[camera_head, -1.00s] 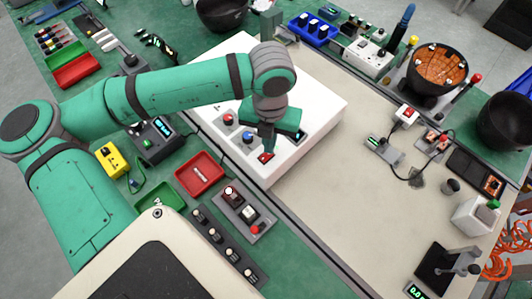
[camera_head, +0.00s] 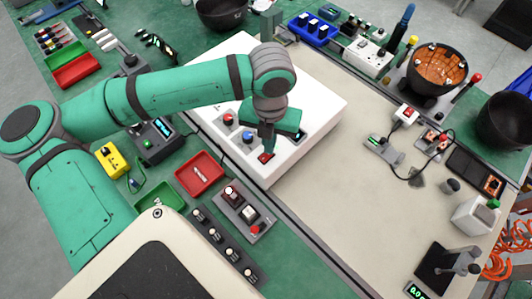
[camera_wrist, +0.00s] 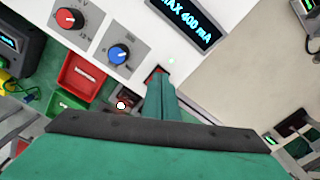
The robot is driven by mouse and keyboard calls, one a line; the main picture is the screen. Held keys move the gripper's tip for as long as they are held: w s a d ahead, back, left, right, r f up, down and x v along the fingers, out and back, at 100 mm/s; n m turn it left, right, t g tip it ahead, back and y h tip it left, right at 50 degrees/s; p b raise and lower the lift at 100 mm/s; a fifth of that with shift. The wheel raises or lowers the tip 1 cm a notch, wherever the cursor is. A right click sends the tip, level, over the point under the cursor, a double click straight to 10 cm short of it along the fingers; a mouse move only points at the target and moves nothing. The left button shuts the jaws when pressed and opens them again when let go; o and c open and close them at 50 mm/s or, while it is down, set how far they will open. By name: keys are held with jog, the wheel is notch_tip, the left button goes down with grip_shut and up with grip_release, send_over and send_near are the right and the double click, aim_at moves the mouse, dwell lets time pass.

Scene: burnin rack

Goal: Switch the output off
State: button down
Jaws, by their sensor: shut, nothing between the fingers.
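The white power supply box (camera_head: 315,85) stands under my arm. On its face are a red knob (camera_head: 228,119), a blue knob (camera_head: 248,137) and a display, which reads "MAX 400 mA" in the wrist view (camera_wrist: 184,20). A red rocker switch (camera_head: 265,157) sits at the face's near corner; a red edge of it shows in the wrist view (camera_wrist: 154,73). My gripper (camera_head: 267,149) is shut and empty, its tips right at the switch. They hide most of it in the wrist view, so contact and switch position cannot be told.
A red tray (camera_head: 200,173) and a grey box with buttons (camera_head: 242,211) lie in front of the power supply. A yellow meter (camera_head: 111,158) is at left. The beige mat (camera_head: 340,190) right of the supply is largely clear.

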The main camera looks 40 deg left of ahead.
jog(key=shift+f, duration=0.6)
dwell(0.3)
jog(key=shift+r, duration=0.1)
notch_tip(320, 180, up, 7)
dwell(0.9)
dwell(0.5)
